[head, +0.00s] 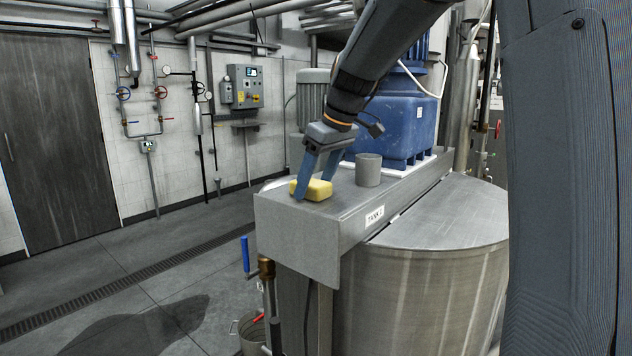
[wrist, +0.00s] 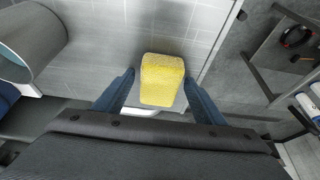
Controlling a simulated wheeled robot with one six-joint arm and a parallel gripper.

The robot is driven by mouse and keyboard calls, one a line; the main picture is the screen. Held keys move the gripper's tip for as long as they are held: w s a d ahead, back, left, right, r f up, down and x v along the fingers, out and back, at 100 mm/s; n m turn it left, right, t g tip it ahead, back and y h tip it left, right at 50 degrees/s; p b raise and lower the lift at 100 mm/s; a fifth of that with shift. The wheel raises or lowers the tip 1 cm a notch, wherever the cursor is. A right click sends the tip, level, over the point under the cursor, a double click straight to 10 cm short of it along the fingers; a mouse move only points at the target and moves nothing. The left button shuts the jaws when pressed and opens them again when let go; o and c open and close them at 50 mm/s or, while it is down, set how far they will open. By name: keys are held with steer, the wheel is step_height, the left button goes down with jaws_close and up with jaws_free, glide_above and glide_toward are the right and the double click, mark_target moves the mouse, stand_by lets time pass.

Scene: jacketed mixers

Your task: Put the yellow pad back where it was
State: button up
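The yellow pad (head: 318,190) lies on the grey metal ledge (head: 345,206) on top of the tank, near its left end. My gripper (head: 315,180) reaches down over it with its blue fingers spread, one on each side of the pad. In the wrist view the pad (wrist: 162,80) sits between the fingertips (wrist: 159,76). A gap shows at the left finger; the right finger is very close, and I cannot tell whether it touches.
A grey cup (head: 368,170) stands on the ledge right of the pad; it also shows in the wrist view (wrist: 30,40). A blue motor housing (head: 400,130) stands behind it. The round tank lid (head: 440,215) is bare. A bucket (head: 252,335) stands on the floor below.

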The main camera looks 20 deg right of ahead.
steer(key=shift+d+r, duration=0.1)
steer(key=shift+r, duration=0.3)
steer(key=b+v, duration=0.2)
steer(key=v, duration=0.9)
steer(key=shift+r+b, duration=0.25)
steer(key=shift+b, duration=0.05)
steer(key=shift+s, duration=0.1)
